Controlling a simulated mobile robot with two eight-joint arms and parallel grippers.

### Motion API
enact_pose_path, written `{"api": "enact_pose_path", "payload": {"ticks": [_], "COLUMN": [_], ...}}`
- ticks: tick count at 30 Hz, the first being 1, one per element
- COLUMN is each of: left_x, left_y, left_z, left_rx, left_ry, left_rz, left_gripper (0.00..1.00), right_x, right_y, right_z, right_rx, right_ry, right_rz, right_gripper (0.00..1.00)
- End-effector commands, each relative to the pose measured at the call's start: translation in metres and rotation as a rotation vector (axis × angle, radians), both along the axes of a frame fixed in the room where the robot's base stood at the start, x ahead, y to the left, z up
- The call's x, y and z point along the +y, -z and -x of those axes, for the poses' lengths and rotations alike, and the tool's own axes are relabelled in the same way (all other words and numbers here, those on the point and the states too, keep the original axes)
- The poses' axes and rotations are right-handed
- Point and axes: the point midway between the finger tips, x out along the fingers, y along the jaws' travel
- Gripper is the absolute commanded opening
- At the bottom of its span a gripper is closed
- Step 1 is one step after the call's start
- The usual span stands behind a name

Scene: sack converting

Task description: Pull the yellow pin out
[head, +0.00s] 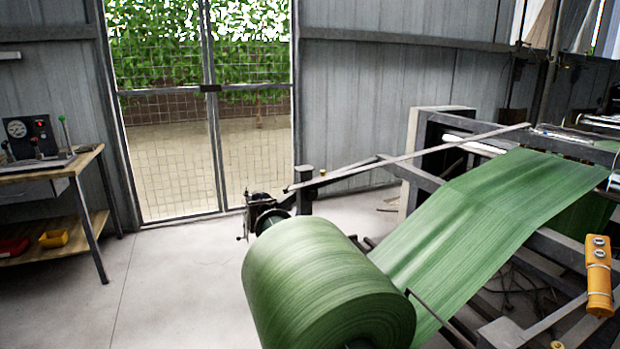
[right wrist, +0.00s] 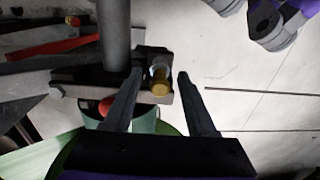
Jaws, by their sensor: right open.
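The yellow pin (right wrist: 160,88) shows its round, brass-yellow end in the right wrist view, in a grey metal bracket beside a thick grey bar. My right gripper (right wrist: 159,75) is open, its two dark fingers on either side of the pin's end in the picture, with a gap on both sides. I cannot tell how deep the fingers reach along it. In the head view, a tiny yellow spot (head: 322,172) on the dark frame arm may be the same pin. Neither gripper shows in the head view.
A large green roll (head: 325,285) stands in front, its green web (head: 485,215) running up to the machine at right. An orange-yellow button pendant (head: 598,275) hangs at far right. A workbench (head: 75,160) stands at left. The floor (head: 165,270) between is clear.

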Motion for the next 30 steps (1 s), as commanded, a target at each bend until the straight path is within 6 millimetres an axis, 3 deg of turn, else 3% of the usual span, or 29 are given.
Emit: {"api": "enact_pose_path", "payload": {"ticks": [18, 27, 30], "left_x": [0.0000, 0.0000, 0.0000], "left_y": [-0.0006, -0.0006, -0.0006], "left_z": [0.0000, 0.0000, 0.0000], "left_rx": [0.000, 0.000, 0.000], "left_ry": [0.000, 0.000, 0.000], "left_rz": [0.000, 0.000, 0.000], "left_gripper": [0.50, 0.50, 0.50], "right_x": [0.0000, 0.0000, 0.0000], "right_y": [0.0002, 0.0002, 0.0002], "right_z": [0.0000, 0.0000, 0.0000], "right_rx": [0.000, 0.000, 0.000], "right_ry": [0.000, 0.000, 0.000], "right_rz": [0.000, 0.000, 0.000], "right_gripper": [0.57, 0.03, 0.00]}}
